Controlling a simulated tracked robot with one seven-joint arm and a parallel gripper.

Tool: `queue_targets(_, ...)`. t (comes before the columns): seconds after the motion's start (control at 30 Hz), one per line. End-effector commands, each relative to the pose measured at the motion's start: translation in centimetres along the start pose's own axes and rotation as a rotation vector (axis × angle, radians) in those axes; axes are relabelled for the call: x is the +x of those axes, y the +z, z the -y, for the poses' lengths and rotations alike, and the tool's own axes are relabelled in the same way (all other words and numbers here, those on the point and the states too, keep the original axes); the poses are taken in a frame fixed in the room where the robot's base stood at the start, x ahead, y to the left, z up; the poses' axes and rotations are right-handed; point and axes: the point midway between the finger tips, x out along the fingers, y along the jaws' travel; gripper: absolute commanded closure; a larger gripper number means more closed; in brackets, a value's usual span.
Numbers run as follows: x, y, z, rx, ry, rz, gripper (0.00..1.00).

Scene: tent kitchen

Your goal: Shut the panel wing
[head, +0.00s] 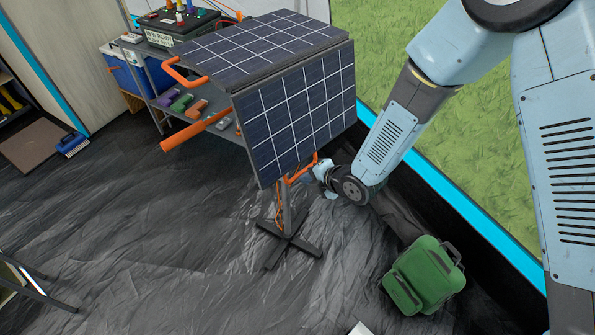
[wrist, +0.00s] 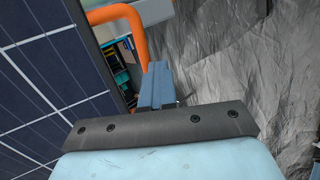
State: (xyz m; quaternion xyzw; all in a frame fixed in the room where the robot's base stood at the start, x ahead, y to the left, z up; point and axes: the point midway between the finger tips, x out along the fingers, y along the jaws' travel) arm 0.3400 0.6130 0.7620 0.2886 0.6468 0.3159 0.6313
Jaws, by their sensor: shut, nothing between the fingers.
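The solar panel stands on a dark cross-footed stand (head: 288,238). Its upper panel (head: 255,45) lies tilted on top, and the panel wing (head: 302,112) hangs down steeply from the near edge. An orange handle (head: 303,170) sticks out at the wing's lower edge. My gripper (head: 320,168) is at this handle, low on the wing's right side. In the wrist view my shut fingers (wrist: 157,82) are empty and right beside the orange handle (wrist: 138,40); I cannot tell whether they touch. The wing's face (wrist: 45,75) fills the left of that view.
Two more orange bars, a handle (head: 185,77) and a longer lever (head: 195,132), stick out left. Behind stands a shelf (head: 150,88) with a battery (head: 178,25). A green backpack (head: 425,278) lies on the floor right of the stand.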

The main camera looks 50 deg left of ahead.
Motion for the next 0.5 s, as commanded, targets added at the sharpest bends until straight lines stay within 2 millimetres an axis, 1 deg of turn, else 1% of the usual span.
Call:
queue_targets(0.03,-1.1,0.4,-0.4,-0.003,0.016,0.007,1.0)
queue_targets(0.2,-4.2,0.5,0.8,-0.002,0.018,0.009,1.0)
queue_targets(0.4,-6.9,0.4,2.1,-0.002,0.017,0.008,1.0)
queue_targets(0.5,-7.7,0.2,2.5,-0.002,0.014,0.006,1.0)
